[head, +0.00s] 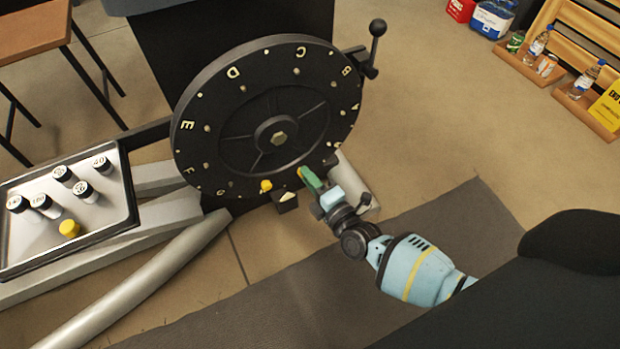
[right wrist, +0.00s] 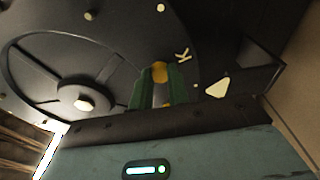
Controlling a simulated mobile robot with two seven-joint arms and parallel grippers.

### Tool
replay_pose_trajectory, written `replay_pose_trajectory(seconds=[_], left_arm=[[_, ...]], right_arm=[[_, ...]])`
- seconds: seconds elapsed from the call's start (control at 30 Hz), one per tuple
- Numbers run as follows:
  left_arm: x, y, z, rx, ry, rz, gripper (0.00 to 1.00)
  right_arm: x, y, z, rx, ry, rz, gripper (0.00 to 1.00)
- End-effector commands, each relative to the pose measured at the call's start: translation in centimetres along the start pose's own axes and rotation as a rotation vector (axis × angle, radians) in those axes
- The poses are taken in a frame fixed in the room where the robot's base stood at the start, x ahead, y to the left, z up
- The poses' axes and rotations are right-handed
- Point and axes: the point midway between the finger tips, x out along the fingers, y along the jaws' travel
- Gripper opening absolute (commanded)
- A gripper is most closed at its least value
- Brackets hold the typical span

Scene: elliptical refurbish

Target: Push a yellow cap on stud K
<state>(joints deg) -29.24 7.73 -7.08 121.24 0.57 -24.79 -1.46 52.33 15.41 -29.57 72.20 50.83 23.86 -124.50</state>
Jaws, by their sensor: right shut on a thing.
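The black round dial (head: 225,105) stands upright with letters and small studs around its rim. My right gripper (head: 306,177) is at its lower edge, its green fingers shut on a yellow cap (right wrist: 160,72). In the right wrist view the cap is against or very near the dial face, beside the letter K (right wrist: 184,55). Stud K itself is hidden, so I cannot tell whether the cap is seated on it. Another yellow cap (head: 266,186) sits at the dial's lower rim, left of the gripper. My left gripper is not in view.
A tray (head: 128,212) at left holds several black-and-white containers and a yellow cap (head: 69,229). A block with a white pointer (head: 287,201) is just below the dial. A black-knobbed handle (head: 376,40) sticks out at upper right. Open floor lies to the right.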

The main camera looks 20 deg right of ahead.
Motion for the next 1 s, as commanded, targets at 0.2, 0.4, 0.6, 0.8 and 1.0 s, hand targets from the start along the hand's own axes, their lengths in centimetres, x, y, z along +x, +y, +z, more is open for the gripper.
replay_pose_trajectory(seconds=[0.2,0.4,0.6,0.8,1.0], left_arm=[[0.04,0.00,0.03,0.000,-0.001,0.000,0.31],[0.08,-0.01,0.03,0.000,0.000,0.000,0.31],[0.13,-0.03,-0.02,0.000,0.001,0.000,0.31],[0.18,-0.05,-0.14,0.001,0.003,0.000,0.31],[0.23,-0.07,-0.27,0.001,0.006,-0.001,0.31]], right_arm=[[0.24,0.01,0.03,0.000,0.000,0.000,0.00],[0.44,0.00,0.06,0.001,0.000,0.000,0.00],[0.59,-0.01,0.09,0.001,0.000,-0.001,0.00],[0.60,0.01,0.10,0.001,0.000,0.000,0.27],[0.58,0.00,0.09,0.000,0.000,0.000,0.42]])
